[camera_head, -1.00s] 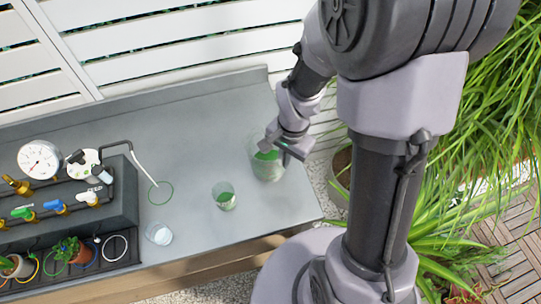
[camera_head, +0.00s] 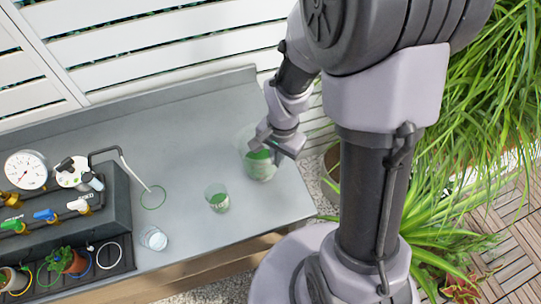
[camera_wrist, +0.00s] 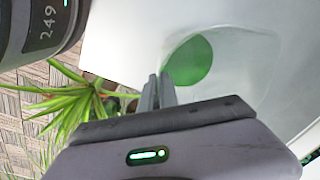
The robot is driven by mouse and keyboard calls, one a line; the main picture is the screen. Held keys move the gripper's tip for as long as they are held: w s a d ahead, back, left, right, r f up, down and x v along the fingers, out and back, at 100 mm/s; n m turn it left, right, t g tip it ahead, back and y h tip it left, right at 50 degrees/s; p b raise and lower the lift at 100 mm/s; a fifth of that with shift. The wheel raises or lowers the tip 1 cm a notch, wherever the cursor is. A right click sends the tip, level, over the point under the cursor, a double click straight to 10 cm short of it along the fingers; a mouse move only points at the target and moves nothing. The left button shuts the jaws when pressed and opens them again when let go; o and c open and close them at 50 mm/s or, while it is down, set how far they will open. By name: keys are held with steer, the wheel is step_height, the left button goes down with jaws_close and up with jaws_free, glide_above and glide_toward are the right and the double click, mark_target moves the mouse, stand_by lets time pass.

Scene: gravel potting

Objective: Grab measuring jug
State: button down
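The measuring jug (camera_head: 258,166) is a large clear vessel with green inside, standing on the grey bench near its right end. In the wrist view its clear wall and a round green patch (camera_wrist: 190,62) fill the upper right. My gripper (camera_head: 276,145) is at the jug's upper part, overlapping it in the head view. In the wrist view my gripper's fingers (camera_wrist: 158,90) are close together by the jug's near edge. I cannot tell whether the thin clear wall is between them. The far side of the jug is partly hidden by my gripper.
A smaller cup with green (camera_head: 217,199) stands left of the jug, and a clear glass (camera_head: 153,238) is further left. A valve-and-gauge unit (camera_head: 65,210) with potted plants fills the bench's left. A slatted white fence (camera_head: 170,55) is behind. The bench (camera_head: 190,140) is bare behind the cups.

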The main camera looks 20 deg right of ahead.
steer(key=shift+r+p, duration=0.9)
steer(key=shift+r, duration=0.75)
steer(key=shift+s+r, duration=0.1)
steer(key=shift+r, duration=0.15)
steer(key=s+a+b, duration=0.2)
steer(key=s+b, duration=0.3)
steer(key=s, duration=0.2)
steer(key=s+a+r+b, duration=0.1)
steer(key=s+a+b, duration=0.2)
steer(key=s+b, duration=0.3)
steer(key=shift+s+a+b, duration=0.2)
steer(key=shift+s+b, duration=0.1)
steer(key=shift+s, duration=0.55)
steer(key=shift+r, duration=0.1)
stand_by(0.9)
